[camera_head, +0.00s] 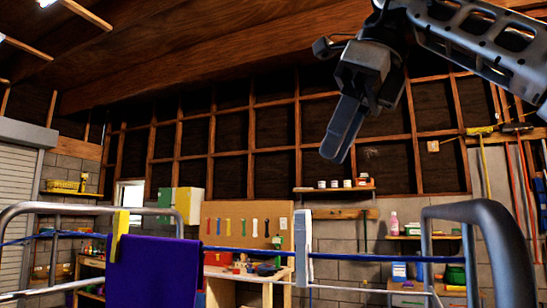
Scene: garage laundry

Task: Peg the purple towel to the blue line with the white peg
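The purple towel (154,272) hangs over the blue line (390,259) at the lower left, and its lower part is cut off by the frame. A yellow peg (120,226) sits at the towel's upper left corner. The white peg (303,246) stands upright on the blue line, right of the towel and apart from it. My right gripper (337,150) is high above the line, up and to the right of the white peg, with its fingers pointing down. It touches nothing. Its fingers overlap from this side, so their opening is unclear. My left gripper is out of view.
Grey metal tube frames stand at the left (60,208) and right (497,245), at the line's ends. A thin white line (350,289) runs below the blue one. A workbench, pegboard (243,224) and shelves stand behind. The space between gripper and line is clear.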

